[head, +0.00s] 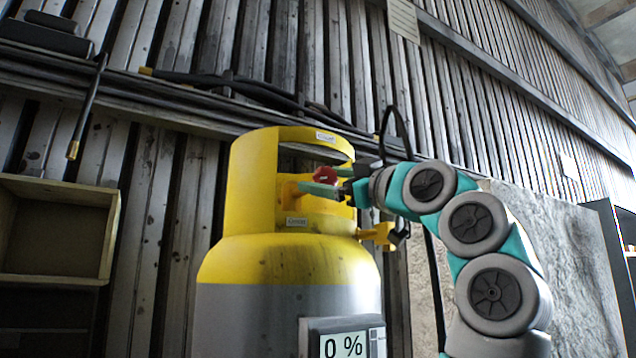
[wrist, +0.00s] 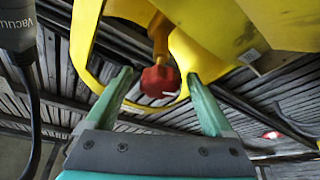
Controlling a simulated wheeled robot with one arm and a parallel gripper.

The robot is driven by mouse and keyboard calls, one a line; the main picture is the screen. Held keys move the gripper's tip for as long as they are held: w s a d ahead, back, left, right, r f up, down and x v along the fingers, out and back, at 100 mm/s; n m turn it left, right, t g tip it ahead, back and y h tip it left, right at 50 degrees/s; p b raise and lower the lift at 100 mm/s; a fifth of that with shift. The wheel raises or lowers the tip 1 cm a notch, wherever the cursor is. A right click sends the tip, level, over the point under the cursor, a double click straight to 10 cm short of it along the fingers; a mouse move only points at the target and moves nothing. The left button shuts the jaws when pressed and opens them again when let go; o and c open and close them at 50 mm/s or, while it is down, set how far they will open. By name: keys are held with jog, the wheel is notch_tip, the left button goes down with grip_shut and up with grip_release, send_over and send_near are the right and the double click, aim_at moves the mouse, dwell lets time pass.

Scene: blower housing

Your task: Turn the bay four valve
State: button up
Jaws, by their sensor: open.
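A red valve knob (head: 325,175) sits in the cut-out of the yellow collar on top of a yellow and grey cylinder (head: 288,262). My gripper (head: 320,182) reaches in from the right at the knob. In the wrist view the red knob (wrist: 160,80) hangs on an orange stem between and beyond my two open green fingers (wrist: 160,84). I see a gap on both sides of the knob. The right finger overlaps the edge of the yellow collar (wrist: 215,35) in this view; I cannot tell if they touch.
A display reading 0 % (head: 346,342) is at the cylinder's lower front. A yellow side fitting (head: 376,234) sticks out right of the collar. A black hose (head: 388,125) loops behind my arm. A wooden shelf box (head: 60,230) is at left, against the slatted wall.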

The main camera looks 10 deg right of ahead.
aim_at(330, 180)
jog(key=v, duration=0.4)
jog(key=shift+s+d+f+b, duration=0.1)
jog(key=shift+s+d+b, duration=0.1)
jog(key=shift+b, duration=0.15)
